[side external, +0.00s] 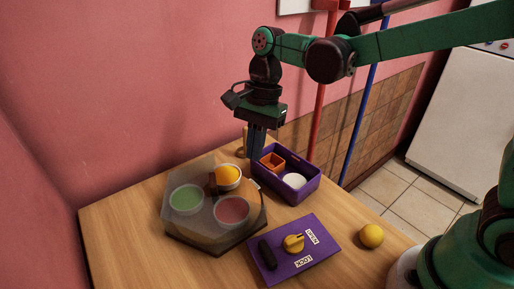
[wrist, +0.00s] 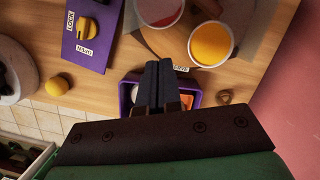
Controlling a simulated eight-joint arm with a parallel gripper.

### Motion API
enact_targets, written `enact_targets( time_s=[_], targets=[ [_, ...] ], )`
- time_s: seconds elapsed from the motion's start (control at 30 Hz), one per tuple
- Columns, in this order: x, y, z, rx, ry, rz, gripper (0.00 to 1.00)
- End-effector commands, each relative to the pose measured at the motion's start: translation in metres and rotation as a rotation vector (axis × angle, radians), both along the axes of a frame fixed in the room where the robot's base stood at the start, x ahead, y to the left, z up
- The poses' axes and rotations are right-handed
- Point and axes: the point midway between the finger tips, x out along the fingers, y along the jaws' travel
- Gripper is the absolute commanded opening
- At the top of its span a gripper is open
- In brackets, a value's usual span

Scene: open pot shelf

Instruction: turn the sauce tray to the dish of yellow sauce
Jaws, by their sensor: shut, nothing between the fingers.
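The sauce tray (side external: 187,241) is a flat, many-sided board under a see-through cover, on the left of the table. Its dish of yellow sauce (side external: 228,174) is at the back right, and it also shows in the wrist view (wrist: 211,44). The green dish (side external: 186,199) is at the left and the red dish (side external: 231,211) at the front right; both look veiled by the cover. A brown upright piece (side external: 212,184) stands near the middle. My gripper (side external: 257,153) is shut and empty, pointing down beside the purple bin, behind and right of the tray, apart from it.
The purple bin (side external: 292,197) holds an orange box and a white round thing. A purple panel (side external: 276,272) has a yellow knob, a black handle and OPEN and LOCK labels. A yellow ball-like fruit (side external: 371,235) lies to the right. The table's front left is clear.

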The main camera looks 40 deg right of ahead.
Motion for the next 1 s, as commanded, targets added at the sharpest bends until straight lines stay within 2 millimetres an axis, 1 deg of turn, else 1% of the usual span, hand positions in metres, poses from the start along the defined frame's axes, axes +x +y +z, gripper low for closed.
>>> enact_targets(
  time_s=[0.03, 0.17, 0.27, 0.5, 0.7, 0.83, 1.0],
  targets=[
    [0.003, -0.002, -0.002, 0.000, 0.000, -0.023, 0.00],
    [0.003, -0.001, -0.005, 0.000, 0.000, -0.022, 0.00],
    [0.002, 0.002, -0.015, 0.000, 0.000, -0.021, 0.00],
    [-0.002, 0.012, -0.056, 0.000, 0.000, -0.021, 0.00],
    [-0.004, 0.019, -0.085, 0.000, -0.001, -0.020, 0.00],
    [-0.005, 0.021, -0.094, 0.000, -0.001, -0.021, 0.00],
    [-0.006, 0.022, -0.098, 0.000, -0.001, -0.022, 0.00]
  ],
)
